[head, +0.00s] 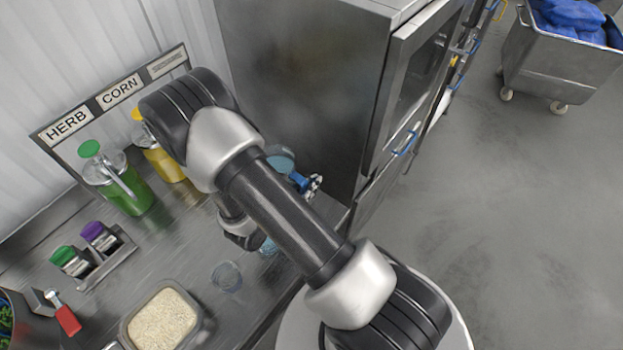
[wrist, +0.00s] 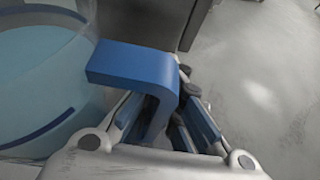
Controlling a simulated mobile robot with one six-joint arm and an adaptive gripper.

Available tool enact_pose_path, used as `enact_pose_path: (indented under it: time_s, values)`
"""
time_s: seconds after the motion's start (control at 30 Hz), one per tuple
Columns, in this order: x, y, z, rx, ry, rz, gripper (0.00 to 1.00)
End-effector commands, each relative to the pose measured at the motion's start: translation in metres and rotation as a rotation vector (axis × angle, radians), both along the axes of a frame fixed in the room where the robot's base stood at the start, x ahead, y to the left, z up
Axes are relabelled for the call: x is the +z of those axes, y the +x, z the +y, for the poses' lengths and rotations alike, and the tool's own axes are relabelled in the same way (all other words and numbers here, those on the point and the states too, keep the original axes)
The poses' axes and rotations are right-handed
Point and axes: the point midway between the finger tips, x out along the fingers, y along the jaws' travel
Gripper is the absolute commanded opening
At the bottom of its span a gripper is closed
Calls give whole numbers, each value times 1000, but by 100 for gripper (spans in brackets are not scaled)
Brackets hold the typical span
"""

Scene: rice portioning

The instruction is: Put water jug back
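The water jug (wrist: 35,75) is clear and pale blue, with a blue handle (wrist: 135,65). It fills the left side of the wrist view, cut off by the frame edge. In the head view its round top (head: 280,157) shows beside my arm, which hides most of its body. My gripper (wrist: 172,118) has its fingers on either side of the handle and appears shut on it. In the head view the gripper (head: 308,184) shows just right of the jug top. I cannot tell whether the jug's base touches the counter.
A green bottle (head: 130,192) and a yellow bottle (head: 163,164) stand before the HERB and CORN sign (head: 95,108). A clear glass (head: 227,277) and a rice tray (head: 163,322) are on the counter. A steel cabinet (head: 300,75) rises behind the jug.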

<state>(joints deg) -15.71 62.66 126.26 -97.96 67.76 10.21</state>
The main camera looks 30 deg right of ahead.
Motion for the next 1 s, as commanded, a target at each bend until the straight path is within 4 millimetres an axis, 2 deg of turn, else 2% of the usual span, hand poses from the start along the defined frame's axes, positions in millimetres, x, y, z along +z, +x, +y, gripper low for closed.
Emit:
enact_pose_path:
  time_s: [0.07, 0.47, 0.5, 0.8, 1.0]
  values:
    - [-6, 1, 0, -1, -2, -5, 0]
    - [-10, 1, 0, 0, -2, -6, 0]
    - [-10, 0, 0, 1, 0, -1, 7]
    - [-10, 0, 0, 1, -1, -2, 26]
    - [-10, 0, 0, 1, -1, -2, 26]
